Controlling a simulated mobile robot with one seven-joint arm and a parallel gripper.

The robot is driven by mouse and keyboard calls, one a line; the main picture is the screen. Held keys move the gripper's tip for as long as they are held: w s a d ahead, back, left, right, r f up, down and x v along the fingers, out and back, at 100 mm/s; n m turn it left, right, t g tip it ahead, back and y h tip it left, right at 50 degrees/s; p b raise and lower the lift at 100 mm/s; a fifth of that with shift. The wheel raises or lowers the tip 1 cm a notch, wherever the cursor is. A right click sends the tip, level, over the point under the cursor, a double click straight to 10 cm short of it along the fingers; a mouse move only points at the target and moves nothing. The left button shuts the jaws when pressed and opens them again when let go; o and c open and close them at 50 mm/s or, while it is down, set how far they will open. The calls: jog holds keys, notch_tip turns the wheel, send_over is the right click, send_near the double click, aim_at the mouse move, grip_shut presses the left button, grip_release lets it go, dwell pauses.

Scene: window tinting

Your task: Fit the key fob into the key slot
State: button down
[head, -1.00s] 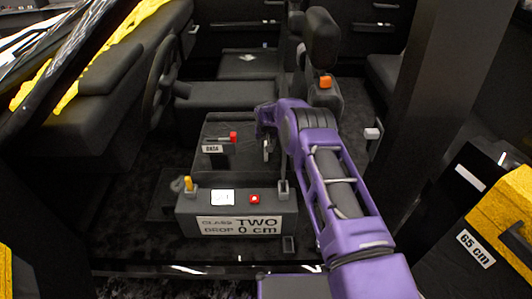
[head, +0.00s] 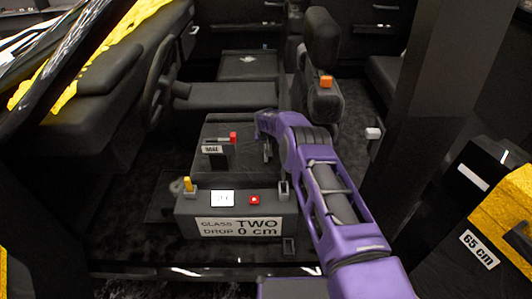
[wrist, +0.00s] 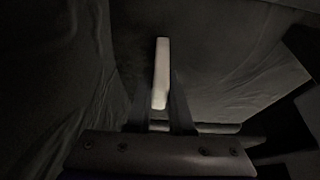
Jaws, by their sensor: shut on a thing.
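A pale, flat bar, likely the key fob (wrist: 161,72), stands between the two dark fingers of my gripper (wrist: 160,108) in the wrist view, and the gripper is shut on it. The fob is too small to make out clearly there. I cannot tell for sure which opening is the key slot. A small upright bracket (head: 284,189) stands at the box's right end, apart from the gripper.
The control box (head: 190,222) carries a yellow lever, a small screen, a red button and a printed label. The console (head: 222,163) with the red lever (head: 233,137) stands behind it. A seat (head: 322,45) and a dark door pillar (head: 425,90) flank my arm on the right.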

notch_tip(320, 180, up, 10)
jog(key=shift+f+p, duration=0.2)
jog(key=shift+p, duration=0.5)
jog(key=shift+s+d+r, duration=0.1)
jog(key=shift+d+r, duration=0.05)
jog(key=shift+r, duration=0.4)
jog(key=s+d+r+p, duration=0.2)
jog(key=s+d+r, duration=0.3)
jog(key=r, duration=0.4)
jog(key=s+d+r+p, duration=0.1)
jog(key=s+d+r, duration=0.25)
jog(key=s, duration=0.45)
jog(key=s+d+r+p, duration=0.1)
jog(key=s+d+r, duration=0.1)
jog(key=s+r, duration=0.35)
jog(key=s+d+r+p, duration=0.2)
jog(key=s, duration=0.8)
jog(key=s+f, duration=0.4)
jog(key=f, duration=0.1)
jog(key=w+a+f+p, duration=0.1)
jog(key=w+a+f, duration=0.2)
jog(key=w+f, duration=0.3)
jog(key=w+a+f+p, duration=0.2)
jog(key=w+a+f, duration=0.1)
jog(key=w+f, duration=0.4)
jog(key=shift+w+a+f, duration=0.2)
jog(key=shift+a+f, duration=0.2)
jog(key=shift+f, duration=0.05)
